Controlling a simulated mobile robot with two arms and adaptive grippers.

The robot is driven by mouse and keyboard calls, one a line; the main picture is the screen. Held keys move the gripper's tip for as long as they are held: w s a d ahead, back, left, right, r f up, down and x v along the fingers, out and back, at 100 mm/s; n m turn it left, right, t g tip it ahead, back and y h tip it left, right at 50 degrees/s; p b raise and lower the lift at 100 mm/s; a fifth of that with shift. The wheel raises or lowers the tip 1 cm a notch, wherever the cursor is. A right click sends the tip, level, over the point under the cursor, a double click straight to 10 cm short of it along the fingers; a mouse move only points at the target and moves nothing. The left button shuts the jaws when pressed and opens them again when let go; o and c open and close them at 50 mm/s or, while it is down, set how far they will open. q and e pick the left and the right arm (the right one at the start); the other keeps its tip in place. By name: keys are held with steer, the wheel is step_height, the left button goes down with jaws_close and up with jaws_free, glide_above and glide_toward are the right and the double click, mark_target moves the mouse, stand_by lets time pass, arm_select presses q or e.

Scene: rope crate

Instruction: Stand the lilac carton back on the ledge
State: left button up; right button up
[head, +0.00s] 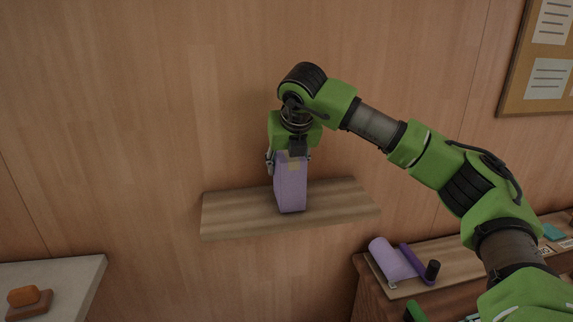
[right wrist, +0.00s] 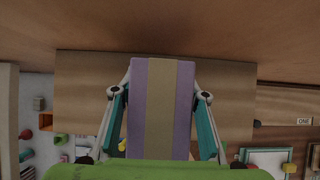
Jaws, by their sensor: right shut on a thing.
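The lilac carton (head: 291,186) is upright at the middle of the wooden ledge (head: 343,199) on the wall. Its base appears to meet the ledge, though a small gap is hard to rule out. In the right wrist view the carton (right wrist: 141,110) shows a tan band down its middle, with the ledge (right wrist: 82,85) behind it. My right gripper (head: 289,158) comes from above and is shut on the carton's upper part, one finger on each side. Its fingers also show in the right wrist view (right wrist: 160,115). My left gripper is not in view.
A wooden cabinet (head: 340,297) at lower right holds a lilac roll (head: 396,260) and a dark purple item. A pale counter (head: 75,273) at lower left bears an orange-brown object (head: 24,296). The ledge is bare on both sides of the carton.

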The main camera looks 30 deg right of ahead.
mark_target(293, 160)
steer(key=shift+f, duration=0.25)
steer(key=o, duration=1.4)
steer(key=v, duration=1.2)
